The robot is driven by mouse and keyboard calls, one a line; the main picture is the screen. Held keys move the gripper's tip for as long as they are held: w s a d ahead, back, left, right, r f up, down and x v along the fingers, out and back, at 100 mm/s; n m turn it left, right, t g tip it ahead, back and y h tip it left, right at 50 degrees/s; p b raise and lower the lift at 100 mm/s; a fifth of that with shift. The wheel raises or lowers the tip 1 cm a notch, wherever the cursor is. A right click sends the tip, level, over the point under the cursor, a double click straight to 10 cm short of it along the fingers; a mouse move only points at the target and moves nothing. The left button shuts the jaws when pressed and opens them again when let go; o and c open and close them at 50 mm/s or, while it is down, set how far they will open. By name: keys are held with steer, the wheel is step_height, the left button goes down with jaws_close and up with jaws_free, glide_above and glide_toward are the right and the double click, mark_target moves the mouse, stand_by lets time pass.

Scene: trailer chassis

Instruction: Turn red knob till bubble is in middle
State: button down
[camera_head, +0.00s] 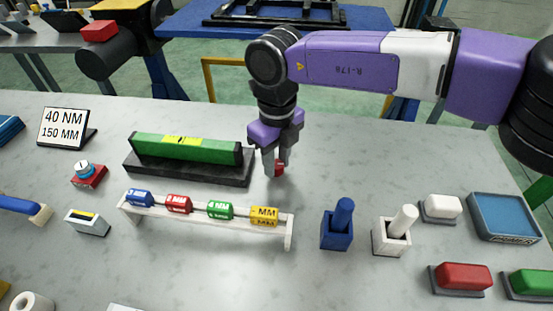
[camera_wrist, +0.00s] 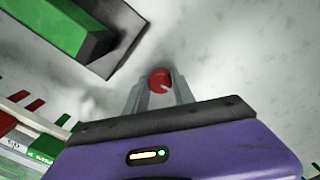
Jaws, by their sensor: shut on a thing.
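A rack of coloured labelled blocks (camera_head: 205,222) stands just in front of the level. A blue joystick-like piece (camera_head: 337,232) and a white one (camera_head: 392,238) stand to the right. A sign reading 40 NM 150 MM (camera_head: 62,127) is at the left. The table behind my gripper is clear.

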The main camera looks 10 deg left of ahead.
mark_target(277, 164)
steer(key=m, duration=0.5)
steer(key=shift+r, duration=0.1)
steer(key=shift+m, duration=0.3)
stand_by(0.4)
steer(key=c, duration=1.1)
jaws_free()
steer(key=shift+o, duration=0.2)
steer(key=shift+r, duration=3.9)
steer(key=shift+r, duration=0.1)
